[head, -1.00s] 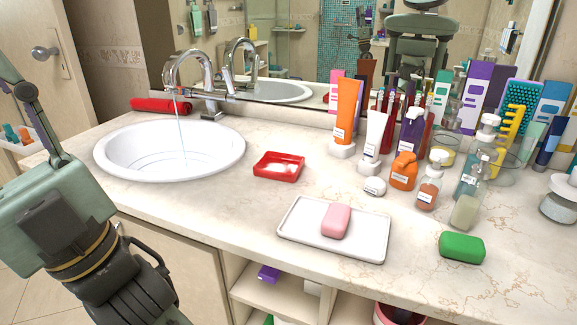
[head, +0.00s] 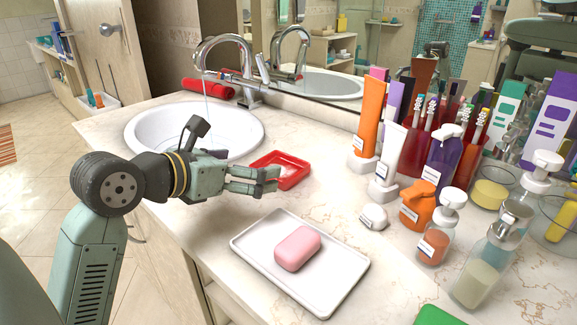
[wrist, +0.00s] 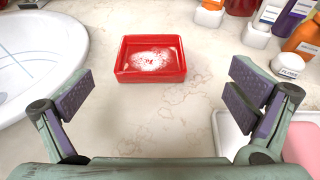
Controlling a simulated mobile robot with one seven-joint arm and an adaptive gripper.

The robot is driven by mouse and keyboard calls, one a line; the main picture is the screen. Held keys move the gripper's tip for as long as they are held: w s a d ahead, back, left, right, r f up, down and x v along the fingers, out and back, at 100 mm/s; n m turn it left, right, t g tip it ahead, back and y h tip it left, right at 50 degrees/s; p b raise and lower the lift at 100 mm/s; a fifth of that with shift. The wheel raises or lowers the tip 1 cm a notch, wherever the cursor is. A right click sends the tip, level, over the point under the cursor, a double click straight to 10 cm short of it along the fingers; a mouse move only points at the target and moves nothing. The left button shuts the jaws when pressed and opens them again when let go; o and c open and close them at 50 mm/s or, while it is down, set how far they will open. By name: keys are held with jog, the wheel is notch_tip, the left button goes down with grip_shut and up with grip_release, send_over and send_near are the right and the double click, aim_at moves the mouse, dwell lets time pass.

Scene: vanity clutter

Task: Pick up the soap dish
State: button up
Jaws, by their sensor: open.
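The soap dish is a small red square dish (head: 290,172) with a whitish patch inside. It sits on the counter to the right of the sink. In the wrist view the red dish (wrist: 151,60) lies ahead of my gripper, centred between the fingers and beyond their tips. My gripper (head: 272,179) is open and empty; in the head view its fingers overlap the dish's near left edge. In the wrist view my gripper's two fingers (wrist: 160,97) are spread wide on either side. A pink soap bar (head: 298,248) lies on a white tray (head: 341,283) in front.
The white sink (head: 140,128) with running water is at the left. An orange tube (head: 369,117), a white tube (head: 390,152) and several bottles stand right of the dish. A green soap (head: 437,316) is at the front edge. Bare counter surrounds the dish.

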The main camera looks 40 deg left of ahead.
aim_at(289, 164)
jog(key=w, duration=0.1)
jog(key=w+f+p, duration=0.1)
jog(key=w+f, duration=0.1)
jog(key=shift+w+a+f, duration=0.25)
jog(key=shift+w+a, duration=0.15)
jog(key=p+x, duration=0.1)
jog(key=x, duration=0.1)
jog(key=p+x, duration=0.2)
jog(key=x, duration=0.1)
jog(key=shift+w+a+f+p, duration=0.15)
jog(key=shift+w+a+p, duration=0.05)
jog(key=shift+w+p, duration=0.1)
jog(key=shift+w+f, duration=0.2)
jog(key=shift+f, duration=0.05)
jog(key=shift+c, duration=0.2)
jog(key=shift+r, duration=0.1)
jog(key=c, duration=1.1)
